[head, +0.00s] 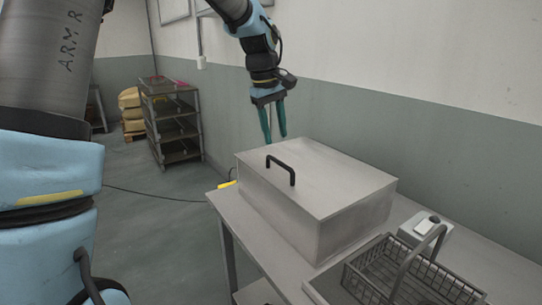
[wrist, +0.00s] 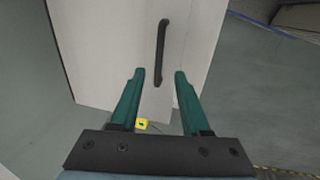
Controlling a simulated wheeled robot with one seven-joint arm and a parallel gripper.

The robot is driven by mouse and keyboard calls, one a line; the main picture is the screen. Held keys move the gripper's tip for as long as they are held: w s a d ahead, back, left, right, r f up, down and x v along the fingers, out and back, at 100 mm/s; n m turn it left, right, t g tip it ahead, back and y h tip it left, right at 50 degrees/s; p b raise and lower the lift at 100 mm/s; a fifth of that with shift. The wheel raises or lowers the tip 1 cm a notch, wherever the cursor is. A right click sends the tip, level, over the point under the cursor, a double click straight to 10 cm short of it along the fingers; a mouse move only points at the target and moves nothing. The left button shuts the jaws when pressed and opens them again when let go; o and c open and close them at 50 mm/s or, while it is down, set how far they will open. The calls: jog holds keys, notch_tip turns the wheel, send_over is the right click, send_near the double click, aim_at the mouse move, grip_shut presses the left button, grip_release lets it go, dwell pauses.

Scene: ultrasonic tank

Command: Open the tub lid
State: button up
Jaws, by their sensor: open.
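The tub (head: 300,205) is a grey metal box on a bench, with its flat lid (head: 325,175) closed on top. A black bar handle (head: 281,168) stands on the lid near its left edge. My gripper (head: 275,138) is open and empty, with green fingers pointing down, above and behind the lid's far left corner, apart from the handle. In the wrist view the handle (wrist: 162,38) lies beyond the open fingertips (wrist: 160,76), roughly in line with the gap between them. The pale lid (wrist: 112,45) fills the middle of that view.
A wire basket (head: 400,270) with a raised handle stands at the bench's near right. A small box with a white item (head: 427,226) sits behind it. A yellow object (head: 226,184) is at the tub's left. A wall is close behind the bench; shelving (head: 172,125) stands farther back.

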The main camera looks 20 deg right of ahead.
aim_at(280, 163)
jog(key=f, duration=0.2)
jog(key=d+f+p, duration=0.1)
jog(key=f, duration=0.5)
jog(key=shift+w+d, duration=0.1)
jog(key=shift+d, duration=0.2)
grip_shut()
jog(key=shift+r, duration=0.1)
dwell(0.9)
